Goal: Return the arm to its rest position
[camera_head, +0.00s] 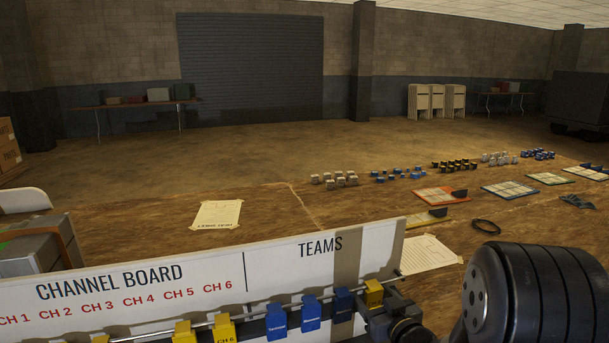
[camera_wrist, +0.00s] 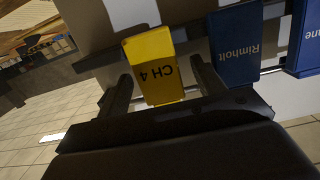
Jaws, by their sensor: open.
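My gripper (camera_wrist: 165,85) is open, with one finger on each side of the yellow CH 4 tag (camera_wrist: 155,62). Gaps show between the tag and the fingers; I cannot tell whether either touches it. In the head view my gripper (camera_head: 377,308) is at the right end of the channel board's rod, by the same yellow tag (camera_head: 373,292). My dark arm comes in from the lower right. The blue Rimholt tag (camera_wrist: 236,45) hangs beside the CH 4 tag, just outside the fingers.
The white channel board (camera_head: 200,278) stands close in front. Its rod carries more blue tags (camera_head: 311,312) and yellow tags (camera_head: 225,328). Behind it, the wooden table holds a paper sheet (camera_head: 217,214), a black cable loop (camera_head: 486,226), coloured mats (camera_head: 510,189) and several small blocks.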

